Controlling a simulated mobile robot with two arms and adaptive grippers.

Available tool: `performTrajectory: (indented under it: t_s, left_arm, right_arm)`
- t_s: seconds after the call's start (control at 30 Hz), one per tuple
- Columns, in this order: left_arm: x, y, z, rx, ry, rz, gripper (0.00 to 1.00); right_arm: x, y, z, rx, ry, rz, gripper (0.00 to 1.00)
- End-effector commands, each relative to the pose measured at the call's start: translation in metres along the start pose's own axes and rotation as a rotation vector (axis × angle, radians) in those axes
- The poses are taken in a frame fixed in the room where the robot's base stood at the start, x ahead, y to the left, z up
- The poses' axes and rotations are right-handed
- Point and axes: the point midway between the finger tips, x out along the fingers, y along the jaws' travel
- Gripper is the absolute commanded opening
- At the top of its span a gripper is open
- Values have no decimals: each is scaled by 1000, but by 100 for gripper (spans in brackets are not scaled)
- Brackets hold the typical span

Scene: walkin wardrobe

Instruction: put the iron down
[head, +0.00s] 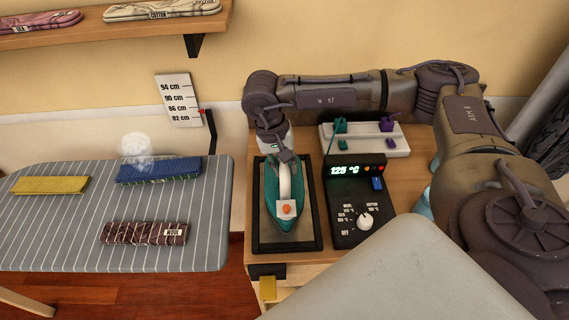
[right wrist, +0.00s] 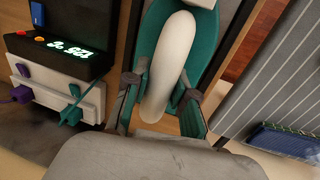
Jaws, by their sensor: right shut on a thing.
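The teal iron (head: 280,218) with a white handle is over the black-framed rest (head: 318,243) on the wooden cabinet, its tip toward the front. I cannot tell whether its sole touches the rest. My right gripper (head: 287,158) is at the back part of the iron, shut on the handle. In the right wrist view the gripper (right wrist: 160,100) has a finger on each side of the white handle (right wrist: 172,55), above the teal body (right wrist: 205,50). My left gripper does not show.
Right of the rest stand a black control box (head: 345,235) with a dial and lit readout, and a white socket strip (head: 365,140). The striped ironing board (head: 60,235) at the left holds yellow, blue and brown cloths. A pale puff (head: 137,150) hangs over the blue cloth.

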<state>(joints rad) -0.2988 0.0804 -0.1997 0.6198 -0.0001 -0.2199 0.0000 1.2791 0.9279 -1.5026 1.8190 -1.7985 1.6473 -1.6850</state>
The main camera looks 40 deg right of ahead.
Motion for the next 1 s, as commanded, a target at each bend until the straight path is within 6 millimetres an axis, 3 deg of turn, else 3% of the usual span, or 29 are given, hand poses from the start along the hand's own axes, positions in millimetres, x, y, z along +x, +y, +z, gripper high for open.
performTrajectory:
  t_s: [0.07, 0.1, 0.27, 0.67, 1.0]
  left_arm:
    - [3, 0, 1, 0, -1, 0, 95]
    - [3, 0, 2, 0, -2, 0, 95]
    - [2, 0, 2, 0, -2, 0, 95]
    - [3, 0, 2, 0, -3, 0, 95]
    - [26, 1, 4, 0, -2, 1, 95]
  right_arm:
    - [1, -1, -1, 1, 2, -3, 0]
    - [3, 0, 0, 0, 0, 0, 27]
    - [2, 0, 0, 0, 0, 0, 50]
    - [-5, -1, -1, 1, 3, -3, 50]
    - [-72, -2, -1, 0, 5, -5, 50]
